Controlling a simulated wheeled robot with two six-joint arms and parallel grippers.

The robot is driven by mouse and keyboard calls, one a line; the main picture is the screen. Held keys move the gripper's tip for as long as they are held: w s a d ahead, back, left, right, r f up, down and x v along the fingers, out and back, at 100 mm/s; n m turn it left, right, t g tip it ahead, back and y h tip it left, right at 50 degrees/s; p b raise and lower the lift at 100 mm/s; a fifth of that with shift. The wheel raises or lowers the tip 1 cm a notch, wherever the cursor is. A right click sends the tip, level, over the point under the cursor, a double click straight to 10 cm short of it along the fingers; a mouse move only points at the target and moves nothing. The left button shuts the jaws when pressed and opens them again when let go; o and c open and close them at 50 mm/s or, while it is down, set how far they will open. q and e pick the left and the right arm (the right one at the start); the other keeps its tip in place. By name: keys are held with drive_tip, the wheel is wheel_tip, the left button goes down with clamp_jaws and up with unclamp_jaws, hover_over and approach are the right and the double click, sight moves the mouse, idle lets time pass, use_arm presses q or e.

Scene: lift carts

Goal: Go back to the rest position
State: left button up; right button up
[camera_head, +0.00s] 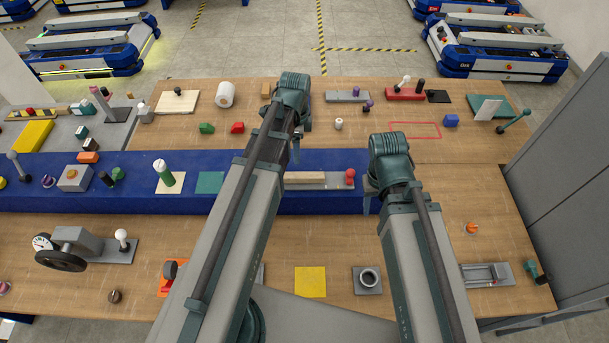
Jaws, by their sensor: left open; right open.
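My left gripper (297,150) is above the far part of the wooden table, past the blue strip, at the end of my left arm reaching up from the lower left. Its jaws point down and look empty. My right gripper (369,200) is lower and to the right, near the right end of the blue strip, also pointing down with nothing seen in it. My arm links hide part of the table and much of both grippers.
The wooden table (450,265) is crowded. A grey block with a red knob (350,177) lies between the grippers on the blue strip (120,195). A red outlined rectangle (416,130) is beyond my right gripper. A yellow square (310,282) lies in front. A grey cabinet (570,190) stands at right.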

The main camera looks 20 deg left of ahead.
use_arm(q)
drive_tip(key=shift+f, duration=0.1)
idle(0.3)
drive_tip(key=s+d+f+n+b, duration=0.5)
drive_tip(key=s+d+f+b, duration=0.1)
drive_tip(key=f+b, duration=0.3)
drive_tip(key=s+d+f+n+y+b, duration=0.1)
drive_tip(key=s+d+f+n+b, duration=0.5)
drive_tip(key=f+b, duration=0.4)
drive_tip(key=shift+s+d, duration=0.6)
drive_tip(key=shift+s, duration=0.2)
idle(0.6)
